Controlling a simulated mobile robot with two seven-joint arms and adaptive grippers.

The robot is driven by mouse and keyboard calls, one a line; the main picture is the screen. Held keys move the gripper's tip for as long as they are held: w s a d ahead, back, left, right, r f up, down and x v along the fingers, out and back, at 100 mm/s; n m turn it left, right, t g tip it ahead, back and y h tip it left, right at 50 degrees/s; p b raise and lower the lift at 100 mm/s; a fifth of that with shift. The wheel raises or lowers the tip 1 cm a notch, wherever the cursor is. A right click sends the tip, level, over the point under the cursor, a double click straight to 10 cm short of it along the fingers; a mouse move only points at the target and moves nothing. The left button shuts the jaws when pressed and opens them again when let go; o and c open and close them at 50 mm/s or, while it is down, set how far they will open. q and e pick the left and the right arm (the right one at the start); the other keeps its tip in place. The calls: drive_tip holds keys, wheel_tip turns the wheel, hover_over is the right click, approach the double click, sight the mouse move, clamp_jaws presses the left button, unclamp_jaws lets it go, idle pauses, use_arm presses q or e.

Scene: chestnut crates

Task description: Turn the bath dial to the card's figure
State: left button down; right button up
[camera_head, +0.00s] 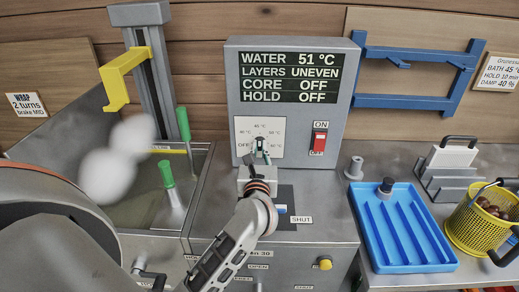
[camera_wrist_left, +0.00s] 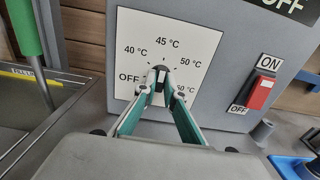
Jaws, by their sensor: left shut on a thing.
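The bath dial (camera_head: 262,143) is a small dark knob on a white scale plate on the grey control box. The plate reads OFF, 40, 45, 50 and 60 °C, and the dial shows closer in the left wrist view (camera_wrist_left: 160,76). My left gripper (camera_head: 260,156) is shut on the dial, with its green-lined fingers (camera_wrist_left: 158,88) on either side of it. The fingers cover much of the knob, so I cannot tell its exact setting. The card (camera_head: 497,71) on the right wall reads BATH 45 °C. The display (camera_head: 290,78) reads WATER 51 °C. My right gripper is not in view.
A red ON/OFF switch (camera_head: 319,141) sits right of the dial. A sink with green-handled tools (camera_head: 166,173) is at left, below a yellow hook (camera_head: 121,77). A blue tray (camera_head: 371,232) and a yellow basket (camera_head: 465,230) of chestnuts stand at right.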

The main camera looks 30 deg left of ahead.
use_arm(q)
drive_tip(key=shift+r, duration=0.25)
drive_tip(key=c, duration=2.3)
unclamp_jaws()
drive_tip(key=shift+o, duration=0.8)
drive_tip(key=shift+w+f, duration=0.1)
drive_tip(key=shift+f, duration=0.05)
drive_tip(key=v, duration=1.2)
drive_tip(key=shift+f, duration=0.1)
